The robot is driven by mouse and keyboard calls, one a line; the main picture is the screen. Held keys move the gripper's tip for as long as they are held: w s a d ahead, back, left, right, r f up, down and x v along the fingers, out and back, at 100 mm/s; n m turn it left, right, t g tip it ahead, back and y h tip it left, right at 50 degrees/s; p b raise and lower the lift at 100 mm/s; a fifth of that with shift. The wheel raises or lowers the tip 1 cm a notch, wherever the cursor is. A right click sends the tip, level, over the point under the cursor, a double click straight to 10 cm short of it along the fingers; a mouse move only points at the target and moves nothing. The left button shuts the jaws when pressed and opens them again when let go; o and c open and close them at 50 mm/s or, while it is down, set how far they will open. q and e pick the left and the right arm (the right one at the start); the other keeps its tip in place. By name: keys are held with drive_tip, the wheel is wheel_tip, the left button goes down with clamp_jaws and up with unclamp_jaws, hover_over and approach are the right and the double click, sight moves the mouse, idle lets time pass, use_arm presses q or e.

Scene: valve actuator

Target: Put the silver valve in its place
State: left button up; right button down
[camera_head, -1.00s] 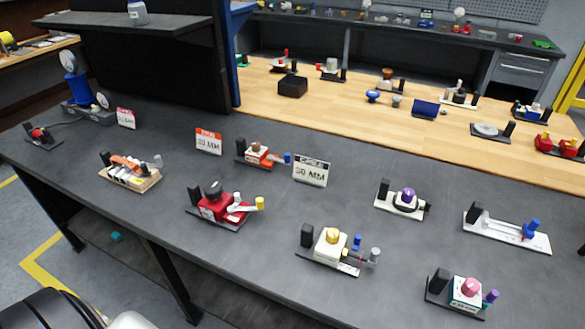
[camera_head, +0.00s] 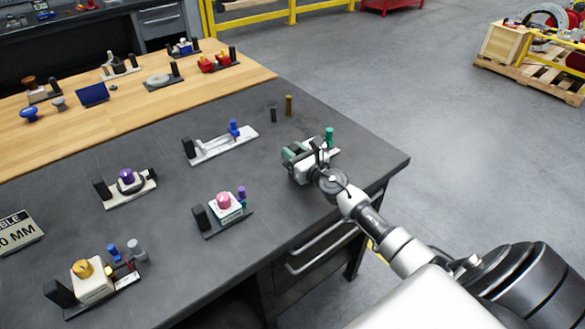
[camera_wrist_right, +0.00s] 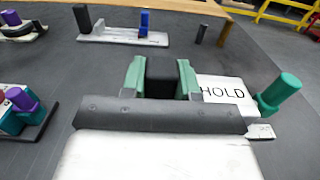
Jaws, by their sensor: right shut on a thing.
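My right gripper (camera_head: 306,160) is over a white-plated fixture at the right end of the dark table. In the right wrist view its two green-padded fingers (camera_wrist_right: 161,80) are closed on the sides of a black upright block (camera_wrist_right: 160,75). A white plate (camera_wrist_right: 225,90) reading "HOLD" lies beside it, with a green cylinder (camera_wrist_right: 279,92) at its right end. A silver-grey cylinder (camera_head: 136,249), which looks like the silver valve, stands at the right of the fixture with the yellow knob (camera_head: 83,269), far from my gripper. My left gripper is out of view.
Fixtures with a pink knob (camera_head: 223,201), a purple knob (camera_head: 127,177) and a blue cylinder (camera_head: 234,128) stand left of my right gripper. Two small posts (camera_head: 289,105) stand behind it. The table's right edge is close by; bare table lies between the fixtures.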

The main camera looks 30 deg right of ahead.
drive_tip(key=shift+w+f+b, duration=0.1)
drive_tip(key=shift+f+b, duration=1.45)
drive_tip(key=shift+f, duration=0.4)
drive_tip(key=shift+f, duration=0.1)
drive_tip(key=c, duration=0.8)
unclamp_jaws()
drive_tip(key=shift+c, duration=0.2)
drive_tip(key=shift+r, duration=0.2)
drive_tip(key=s, duration=1.1)
drive_tip(key=shift+s+d+f+b, duration=0.15)
drive_tip(key=shift+s+d+b, duration=0.1)
drive_tip(key=shift+d+b, duration=0.15)
drive_tip(key=shift+s, duration=0.35)
